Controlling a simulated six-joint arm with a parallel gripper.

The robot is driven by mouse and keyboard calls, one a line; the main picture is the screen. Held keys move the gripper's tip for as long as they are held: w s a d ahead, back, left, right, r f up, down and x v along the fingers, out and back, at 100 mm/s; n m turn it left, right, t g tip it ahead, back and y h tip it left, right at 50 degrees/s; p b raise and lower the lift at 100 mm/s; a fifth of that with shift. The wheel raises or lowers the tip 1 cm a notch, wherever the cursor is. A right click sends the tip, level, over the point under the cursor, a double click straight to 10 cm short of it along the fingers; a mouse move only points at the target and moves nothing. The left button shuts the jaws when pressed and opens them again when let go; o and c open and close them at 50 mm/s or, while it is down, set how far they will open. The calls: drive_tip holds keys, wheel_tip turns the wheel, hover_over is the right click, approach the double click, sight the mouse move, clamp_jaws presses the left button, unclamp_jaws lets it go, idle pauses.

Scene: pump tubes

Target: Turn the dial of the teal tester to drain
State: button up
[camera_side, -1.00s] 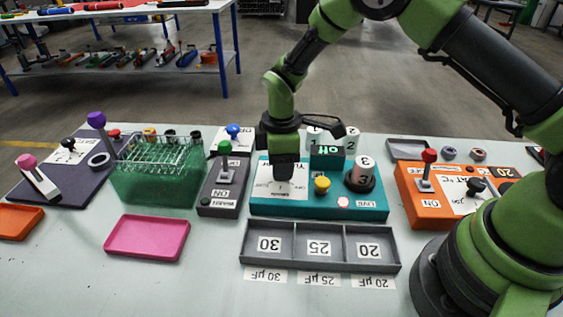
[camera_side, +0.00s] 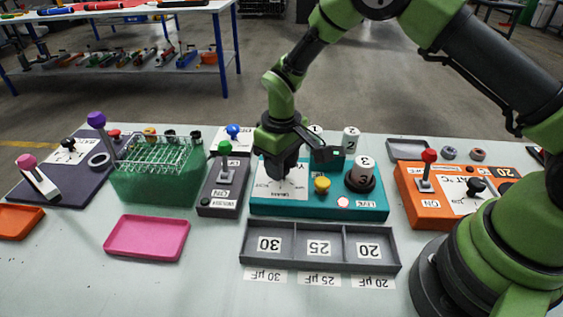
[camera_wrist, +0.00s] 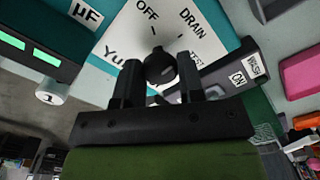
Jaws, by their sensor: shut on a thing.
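The teal tester (camera_side: 330,205) sits mid-table in the side view, with a white dial plate at its left end. Its black dial (camera_wrist: 160,67) shows in the wrist view against the plate, which reads OFF, DRAIN and a partly hidden TEST. My gripper (camera_wrist: 158,78) is shut on the dial, one finger on each side. In the side view my gripper (camera_side: 281,170) points down at the plate and hides the dial. I cannot tell exactly which mark the dial points at. A white cylinder marked 3 (camera_side: 363,170) stands in the tester, right of a yellow button (camera_side: 322,184).
A grey lever box (camera_side: 222,185) stands close left of the tester, and an orange box (camera_side: 430,210) stands right. A grey three-part tray (camera_side: 319,262) lies in front. A green rack (camera_side: 158,187) and pink tray (camera_side: 147,236) are farther left. Cylinder 2 (camera_side: 351,138) stands behind.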

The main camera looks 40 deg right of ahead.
drive_tip(key=shift+m, duration=0.4)
drive_tip(key=o, duration=0.9)
wheel_tip(320, 180, up, 9)
drive_tip(key=shift+r, duration=0.5)
